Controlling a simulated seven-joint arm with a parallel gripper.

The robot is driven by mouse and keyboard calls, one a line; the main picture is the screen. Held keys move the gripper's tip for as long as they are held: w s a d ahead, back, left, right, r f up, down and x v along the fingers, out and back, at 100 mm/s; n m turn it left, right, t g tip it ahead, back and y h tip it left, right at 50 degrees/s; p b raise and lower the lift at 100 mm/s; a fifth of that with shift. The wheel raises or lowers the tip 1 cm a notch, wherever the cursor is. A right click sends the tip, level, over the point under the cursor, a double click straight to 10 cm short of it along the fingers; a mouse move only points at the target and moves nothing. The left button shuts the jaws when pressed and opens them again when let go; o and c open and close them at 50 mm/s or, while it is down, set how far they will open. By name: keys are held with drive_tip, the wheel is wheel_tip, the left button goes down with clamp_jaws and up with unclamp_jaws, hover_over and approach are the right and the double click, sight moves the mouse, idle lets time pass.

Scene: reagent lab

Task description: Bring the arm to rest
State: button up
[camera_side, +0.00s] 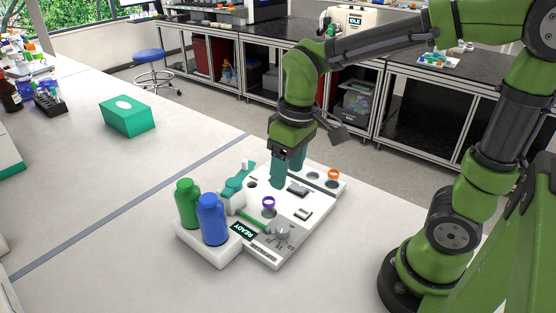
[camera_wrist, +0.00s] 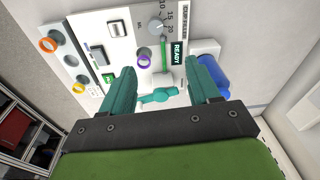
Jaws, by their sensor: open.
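My arm reaches in from the right in the side view and my gripper (camera_side: 288,172) points down above the white reagent station (camera_side: 272,254). In the wrist view the two teal fingers of my gripper (camera_wrist: 163,90) stand apart with nothing between their tips. Beyond them the station's white panel (camera_wrist: 128,28) shows a grey dial, a dark READY display, a purple ring (camera_wrist: 145,61) and a teal dispenser part (camera_wrist: 158,96). In the side view the dispenser (camera_side: 237,184) is just left of my gripper. Whether my fingertips touch the station is hard to tell.
A green bottle (camera_side: 188,204) and a blue bottle (camera_side: 212,220) stand in a white holder at the station's left. An orange ring (camera_side: 334,174) sits at its far right. A teal box (camera_side: 127,117) is farther back on the bench. The bench between is clear.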

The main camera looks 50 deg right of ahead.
drive_tip(key=s+d+r+m+t+y, duration=0.1)
drive_tip(key=s+d+r+m+t, duration=0.2)
drive_tip(key=s+r+m+t, duration=0.2)
drive_tip(key=shift+s+t, duration=0.5)
drive_tip(key=shift+t, duration=0.1)
